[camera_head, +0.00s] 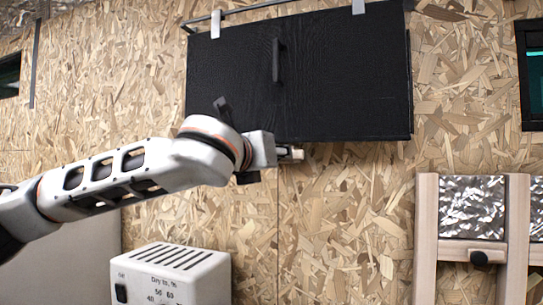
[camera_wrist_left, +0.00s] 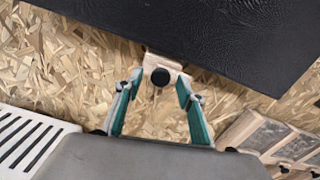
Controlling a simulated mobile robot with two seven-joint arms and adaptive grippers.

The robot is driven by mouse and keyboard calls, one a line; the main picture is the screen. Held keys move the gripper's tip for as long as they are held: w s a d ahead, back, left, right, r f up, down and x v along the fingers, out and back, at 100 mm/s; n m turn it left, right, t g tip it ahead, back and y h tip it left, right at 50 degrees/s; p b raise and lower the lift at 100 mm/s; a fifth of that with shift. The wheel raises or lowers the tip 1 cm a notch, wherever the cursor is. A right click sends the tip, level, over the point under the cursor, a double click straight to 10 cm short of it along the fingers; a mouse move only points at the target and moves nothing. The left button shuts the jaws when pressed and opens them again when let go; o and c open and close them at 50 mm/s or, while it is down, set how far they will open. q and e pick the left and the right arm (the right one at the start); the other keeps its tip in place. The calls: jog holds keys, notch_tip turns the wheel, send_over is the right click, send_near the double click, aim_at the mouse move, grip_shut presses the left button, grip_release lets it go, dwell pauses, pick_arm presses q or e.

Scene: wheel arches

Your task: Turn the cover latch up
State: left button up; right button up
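The black cover (camera_head: 340,80) is a flat panel with a dark vertical handle (camera_head: 277,60) on the wall. Its lower edge also shows in the left wrist view (camera_wrist_left: 225,35). A small pale wooden latch (camera_wrist_left: 158,64) with a round black knob (camera_wrist_left: 160,77) sits at that lower edge. In the head view only a bit of the latch (camera_head: 297,153) shows past my wrist. My left gripper (camera_wrist_left: 159,88) is open, its two teal-lined fingers apart on either side of the knob. Whether they touch the latch is unclear. My right gripper is in neither view.
A white dryer box (camera_head: 175,275) with a slotted top stands at the lower left. A wooden frame (camera_head: 428,240) with foil panels and a black-knobbed catch (camera_head: 479,258) is at the right. The chipboard wall (camera_head: 340,220) below the cover is clear.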

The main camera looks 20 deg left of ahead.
pick_arm(q)
grip_shut()
jog(key=shift+d+n, duration=0.1)
jog(key=shift+n, duration=0.2)
jog(key=n+p, duration=0.5)
jog(key=n, duration=1.2)
jog(key=shift+d, duration=0.1)
jog(key=shift+n, duration=0.3)
grip_release()
jog(key=shift+r, duration=0.1)
